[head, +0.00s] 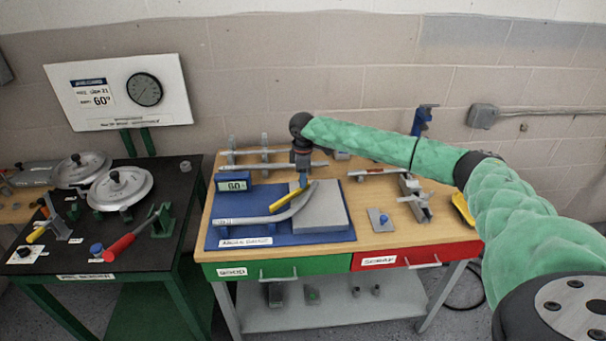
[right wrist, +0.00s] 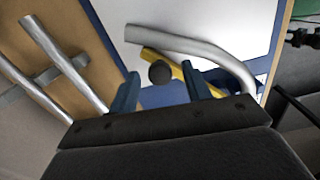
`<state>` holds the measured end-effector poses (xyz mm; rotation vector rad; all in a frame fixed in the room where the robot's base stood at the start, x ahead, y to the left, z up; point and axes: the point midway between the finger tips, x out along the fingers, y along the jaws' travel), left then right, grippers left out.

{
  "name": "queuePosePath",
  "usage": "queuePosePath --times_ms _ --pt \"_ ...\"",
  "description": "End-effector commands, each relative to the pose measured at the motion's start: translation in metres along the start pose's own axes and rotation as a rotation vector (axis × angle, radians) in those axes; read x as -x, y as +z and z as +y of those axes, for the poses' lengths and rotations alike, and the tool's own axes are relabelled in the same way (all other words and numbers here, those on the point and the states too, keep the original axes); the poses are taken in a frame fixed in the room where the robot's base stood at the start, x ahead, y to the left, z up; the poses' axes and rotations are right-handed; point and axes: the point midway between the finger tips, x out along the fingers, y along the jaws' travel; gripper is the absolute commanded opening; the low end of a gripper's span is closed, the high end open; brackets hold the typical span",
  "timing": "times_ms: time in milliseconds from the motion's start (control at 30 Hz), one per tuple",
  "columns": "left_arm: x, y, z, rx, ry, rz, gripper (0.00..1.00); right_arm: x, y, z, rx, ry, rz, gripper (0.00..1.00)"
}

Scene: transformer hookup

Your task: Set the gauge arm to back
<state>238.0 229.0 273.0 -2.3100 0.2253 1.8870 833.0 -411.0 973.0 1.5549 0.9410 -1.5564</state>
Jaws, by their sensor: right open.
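The gauge arm is a yellow bar (head: 284,201) lying at a slant over the blue gauge base (head: 230,240) on the wooden bench. In the right wrist view the yellow bar (right wrist: 178,70) shows partly, with a dark round knob (right wrist: 160,72) near it. My right gripper (head: 302,182) points down above the bar; its open fingers (right wrist: 161,90) appear on either side of the knob in the wrist view. I cannot tell whether they touch it. A bent grey pipe (head: 262,219) lies beside the bar. My left gripper is not in view.
A blue display (head: 232,184) reads about 60. A grey plate (head: 328,212) lies on the base. Straight pipes (right wrist: 65,62) lie in a rack behind. A small plate with a blue knob (head: 382,219) and a metal clamp (head: 415,198) stand right. A black bench (head: 105,255) is left.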

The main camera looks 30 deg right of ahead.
Motion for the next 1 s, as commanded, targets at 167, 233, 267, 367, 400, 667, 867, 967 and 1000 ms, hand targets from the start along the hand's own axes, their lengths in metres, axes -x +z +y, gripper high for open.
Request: queuePosePath --times_ms 167,233,267,367,400,667,867,967,1000 --pt "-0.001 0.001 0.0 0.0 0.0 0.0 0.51 -0.001 0.0 0.0 0.0 0.0 0.0 0.48" --pt "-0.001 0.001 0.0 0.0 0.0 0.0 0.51 -0.001 0.0 0.0 0.0 0.0 0.0 0.48" --pt "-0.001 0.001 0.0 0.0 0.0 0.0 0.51 -0.001 0.0 0.0 0.0 0.0 0.0 0.44" --pt "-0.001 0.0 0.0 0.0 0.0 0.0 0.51 -0.001 0.0 0.0 0.0 0.0 0.0 0.25" --pt "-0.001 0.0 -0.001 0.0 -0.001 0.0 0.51 -0.001 0.0 0.0 0.0 0.0 0.0 0.17" --pt "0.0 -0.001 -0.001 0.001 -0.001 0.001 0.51 -0.001 -0.001 0.0 0.002 0.0 0.0 0.0" --pt "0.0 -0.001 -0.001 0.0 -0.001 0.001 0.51 -0.001 -0.005 0.004 0.04 0.0 0.001 0.0" --pt "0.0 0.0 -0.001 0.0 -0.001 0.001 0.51 -0.001 -0.011 0.009 0.086 0.0 0.002 0.0" --pt "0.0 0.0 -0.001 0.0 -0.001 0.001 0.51 -0.001 -0.013 0.011 0.109 0.001 0.003 0.0"
